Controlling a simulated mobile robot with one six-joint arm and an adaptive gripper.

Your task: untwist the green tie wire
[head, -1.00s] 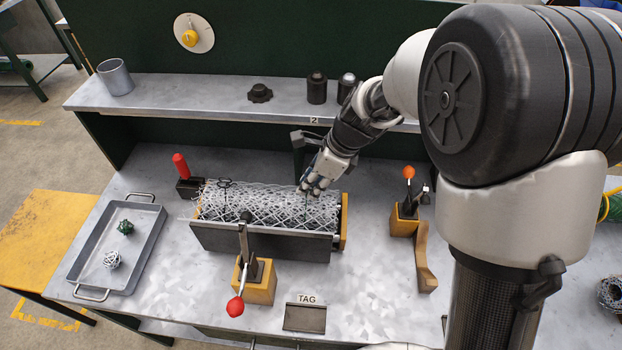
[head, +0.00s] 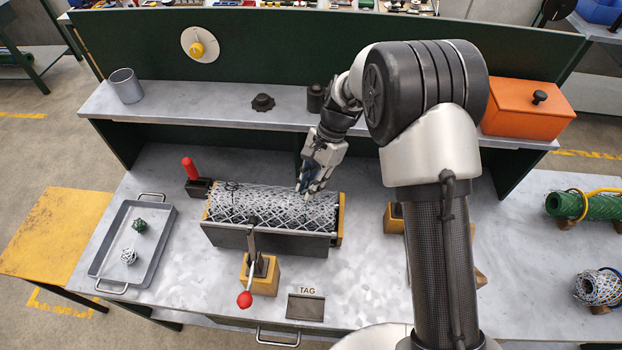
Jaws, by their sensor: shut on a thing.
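A roll of silver chain-link mesh (head: 270,208) lies in a cradle with a dark front plate (head: 265,240) in the middle of the bench. My gripper (head: 311,190) points down at the top of the roll, near its right end. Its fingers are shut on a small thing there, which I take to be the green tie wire. The fingers hide the wire, and its twist cannot be made out. A dark looped tie (head: 232,188) stands on the roll near its left end.
A red-knobbed lever clamp (head: 247,285) stands before the cradle, and a red handle (head: 190,168) behind its left end. A grey tray (head: 110,270) holds a green and a white wire ball. A shelf (head: 200,108) runs behind. My arm partly hides a yellow block at right.

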